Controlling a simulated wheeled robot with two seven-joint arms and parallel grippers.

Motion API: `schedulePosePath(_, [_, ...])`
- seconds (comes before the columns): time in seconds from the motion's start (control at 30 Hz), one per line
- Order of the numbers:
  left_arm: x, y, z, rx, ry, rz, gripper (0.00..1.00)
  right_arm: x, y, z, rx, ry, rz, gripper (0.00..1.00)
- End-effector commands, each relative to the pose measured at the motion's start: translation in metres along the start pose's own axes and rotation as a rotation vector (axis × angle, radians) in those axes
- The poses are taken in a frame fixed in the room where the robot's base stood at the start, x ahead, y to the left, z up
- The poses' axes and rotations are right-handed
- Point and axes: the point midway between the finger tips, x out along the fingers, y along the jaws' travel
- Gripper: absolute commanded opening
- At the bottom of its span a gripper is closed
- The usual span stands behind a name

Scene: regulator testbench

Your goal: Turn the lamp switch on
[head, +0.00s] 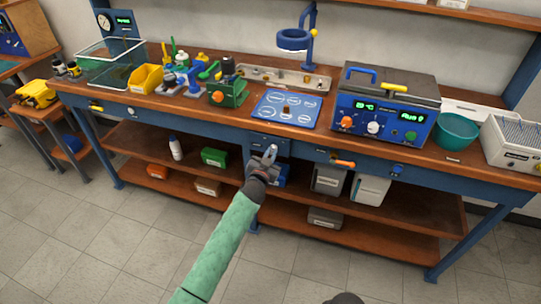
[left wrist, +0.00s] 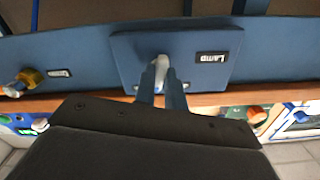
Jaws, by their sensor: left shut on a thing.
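The lamp switch is a small pale lever (left wrist: 161,66) on a blue panel (left wrist: 128,48) with a dark label reading LAMP, upside down in the left wrist view. In the head view the panel (head: 256,138) sits on the bench's front edge, partly behind my left gripper (head: 269,156). My left gripper also shows in the left wrist view (left wrist: 161,88), its two fingers shut on the lever at the panel. The lever's lower part is hidden between the fingers. The blue bench lamp (head: 292,39) with a ring head stands above the bench; I cannot tell whether it is lit. My right gripper is not in view.
An orange handle (head: 343,163) and a blue knob (head: 397,170) stick out from the bench front, right of the panel. A blue mat (head: 270,119) and a blue-fronted device (head: 385,128) are on the benchtop. Shelves below hold boxes. The floor in front is clear.

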Motion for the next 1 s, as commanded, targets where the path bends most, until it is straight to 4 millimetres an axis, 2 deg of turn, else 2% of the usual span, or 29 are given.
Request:
schedulePosePath(0.2, [0.000, -0.001, 0.001, 0.181, -0.001, 0.000, 0.00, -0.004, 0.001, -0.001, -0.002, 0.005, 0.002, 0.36])
schedulePosePath(0.5, [0.000, 0.000, 0.001, 0.352, -0.001, 0.001, 0.00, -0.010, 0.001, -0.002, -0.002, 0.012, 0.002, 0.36])
schedulePosePath(1.0, [0.000, 0.000, 0.001, 0.428, -0.001, 0.001, 0.00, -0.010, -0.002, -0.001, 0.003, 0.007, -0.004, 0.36])
